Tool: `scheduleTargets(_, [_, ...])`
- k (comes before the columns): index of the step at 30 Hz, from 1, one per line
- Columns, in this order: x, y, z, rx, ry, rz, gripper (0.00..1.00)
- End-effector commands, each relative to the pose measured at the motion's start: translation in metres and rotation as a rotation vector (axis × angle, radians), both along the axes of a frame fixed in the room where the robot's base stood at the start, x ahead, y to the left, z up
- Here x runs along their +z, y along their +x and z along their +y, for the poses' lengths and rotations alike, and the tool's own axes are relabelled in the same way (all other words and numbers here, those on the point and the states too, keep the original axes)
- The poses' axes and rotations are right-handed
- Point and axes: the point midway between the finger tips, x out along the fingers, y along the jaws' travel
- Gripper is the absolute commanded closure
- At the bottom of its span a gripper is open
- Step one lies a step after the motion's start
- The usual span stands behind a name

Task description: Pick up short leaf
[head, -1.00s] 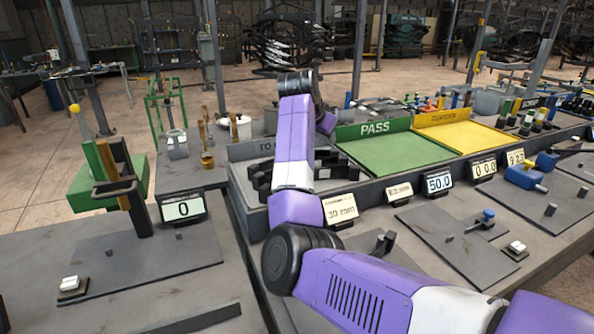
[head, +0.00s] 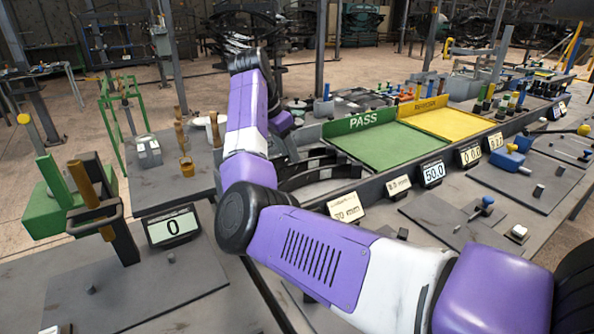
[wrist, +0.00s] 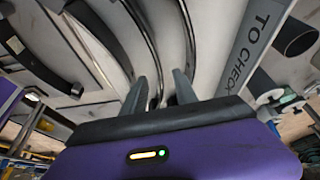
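Several dark, curved leaves lie in the grey "TO CHECK" tray (head: 359,182). In the head view they show as black arcs (head: 322,172) just right of my forearm. In the wrist view long curved leaves (wrist: 88,42) fan out ahead of my gripper (wrist: 160,84). A shorter, thicker dark leaf (wrist: 36,52) lies at the far left. I cannot tell for certain which is the short leaf. My gripper's two fingers stand apart, pointing down into the tray, and one curved strip (wrist: 148,38) runs toward the gap between them. My fingers are hidden in the head view.
The tray wall (wrist: 245,45) with its lettering stands close to the right of my fingers. A green PASS tray (head: 395,150) and a yellow tray (head: 462,122) lie to the right. Displays (head: 432,173) line the bench. A green press (head: 65,195) stands left.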

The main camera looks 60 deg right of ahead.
Motion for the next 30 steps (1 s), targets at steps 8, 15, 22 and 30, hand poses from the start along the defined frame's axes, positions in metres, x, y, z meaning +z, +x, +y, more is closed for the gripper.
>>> scheduleTargets(8, [-0.034,-0.009,-0.014,0.000,0.002,0.002,0.65])
scheduleTargets(15, [-0.043,-0.010,-0.018,0.000,0.000,-0.001,0.65])
scheduleTargets(22, [-0.043,-0.010,-0.018,0.000,0.000,-0.001,0.95])
scheduleTargets(30, [-0.041,-0.010,-0.018,0.001,-0.005,-0.002,1.00])
